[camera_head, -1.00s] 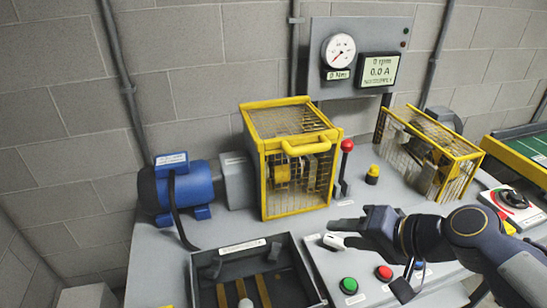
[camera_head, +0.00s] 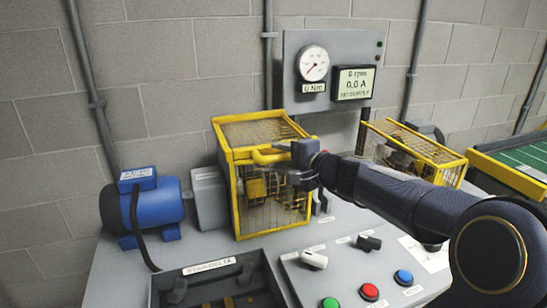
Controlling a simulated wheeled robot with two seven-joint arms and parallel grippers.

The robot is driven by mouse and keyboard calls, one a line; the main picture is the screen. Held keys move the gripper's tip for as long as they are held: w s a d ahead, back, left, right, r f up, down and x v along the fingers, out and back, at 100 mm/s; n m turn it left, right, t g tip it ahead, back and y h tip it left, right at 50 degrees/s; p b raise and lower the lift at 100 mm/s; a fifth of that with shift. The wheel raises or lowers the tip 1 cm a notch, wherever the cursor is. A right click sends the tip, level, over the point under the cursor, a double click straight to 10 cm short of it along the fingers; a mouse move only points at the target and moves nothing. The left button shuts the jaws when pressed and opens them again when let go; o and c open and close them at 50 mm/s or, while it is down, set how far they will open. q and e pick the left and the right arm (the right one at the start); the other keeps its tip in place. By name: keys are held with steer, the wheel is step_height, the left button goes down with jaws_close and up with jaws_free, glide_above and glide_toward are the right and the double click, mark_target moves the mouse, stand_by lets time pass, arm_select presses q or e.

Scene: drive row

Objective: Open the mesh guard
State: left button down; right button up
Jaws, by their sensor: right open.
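The mesh guard (camera_head: 240,132) is a yellow-framed cage in the middle of the bench, and it looks closed. Its yellow handle (camera_head: 265,158) runs along the upper front edge. My right gripper (camera_head: 288,164) is open at the right end of the handle, with the arm reaching in from the right. I cannot tell whether the fingers are around the handle or just in front of it. Gripper and wrist hide the handle's right end and the guard's upper right front. My left gripper is not in view.
A blue motor (camera_head: 150,210) stands left of the guard. A second yellow cage (camera_head: 420,150) stands right, partly behind my arm. A gauge panel (camera_head: 292,65) is behind. In front are an open tray (camera_head: 160,283) and a panel with buttons and knobs (camera_head: 335,272).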

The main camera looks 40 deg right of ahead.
steer(key=shift+x, duration=1.05)
steer(key=shift+c, duration=0.2)
jaws_close()
